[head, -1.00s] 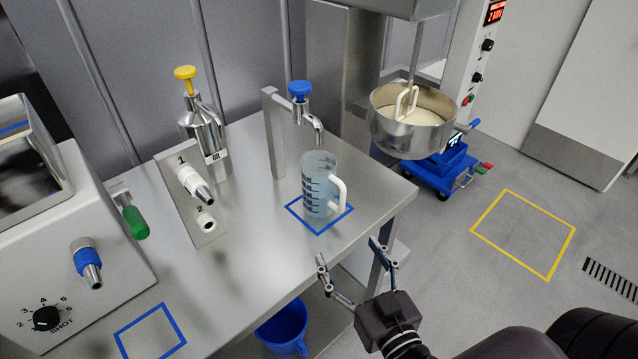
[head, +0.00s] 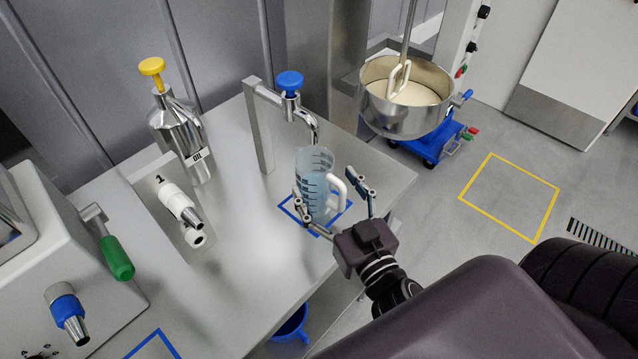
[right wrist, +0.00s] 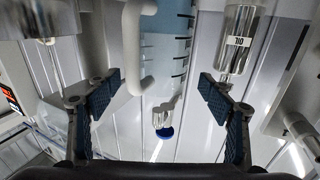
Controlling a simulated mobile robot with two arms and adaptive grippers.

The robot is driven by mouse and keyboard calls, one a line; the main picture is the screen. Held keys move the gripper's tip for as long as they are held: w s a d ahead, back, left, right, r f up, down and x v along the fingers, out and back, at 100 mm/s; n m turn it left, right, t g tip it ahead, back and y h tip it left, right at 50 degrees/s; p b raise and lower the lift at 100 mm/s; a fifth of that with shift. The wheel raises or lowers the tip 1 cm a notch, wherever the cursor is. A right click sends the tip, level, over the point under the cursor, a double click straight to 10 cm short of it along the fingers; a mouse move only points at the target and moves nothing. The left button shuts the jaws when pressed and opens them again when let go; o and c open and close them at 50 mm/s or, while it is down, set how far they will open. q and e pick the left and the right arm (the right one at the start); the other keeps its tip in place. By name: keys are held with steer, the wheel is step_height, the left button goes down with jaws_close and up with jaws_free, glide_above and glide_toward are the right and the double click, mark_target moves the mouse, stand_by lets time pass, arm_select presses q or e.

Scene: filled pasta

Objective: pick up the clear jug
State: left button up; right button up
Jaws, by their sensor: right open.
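The clear jug (head: 314,182) stands upright on the steel table inside a blue square outline, below the spout of the blue-knobbed tap. It has dark graduation marks, a bluish tint and a white handle (head: 337,193) facing right. My right gripper (head: 334,205) is open, with one finger in front of the jug's left side and the other right of the handle. In the right wrist view the jug (right wrist: 172,50) and its white handle (right wrist: 133,45) show ahead, between and beyond the open fingers (right wrist: 160,98). I cannot tell whether a finger touches it. My left gripper is not in view.
The tap (head: 290,82) stands close behind the jug. A steel oil can (head: 180,135) and a numbered nozzle stand (head: 180,205) are to the left. A mixer bowl (head: 405,110) sits on a blue cart at the back right. Table between is bare.

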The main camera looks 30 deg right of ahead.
steer(key=w, duration=0.1)
steer(key=w+p, duration=0.1)
steer(key=w, duration=0.1)
steer(key=w+p, duration=0.1)
steer(key=shift+w+d+r, duration=0.1)
steer(key=shift+w+r, duration=0.15)
steer(key=shift+r, duration=0.05)
steer(key=shift+s, duration=0.1)
steer(key=c, duration=0.7)
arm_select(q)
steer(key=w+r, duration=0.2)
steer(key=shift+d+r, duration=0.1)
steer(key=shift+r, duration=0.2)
arm_select(e)
jaws_close()
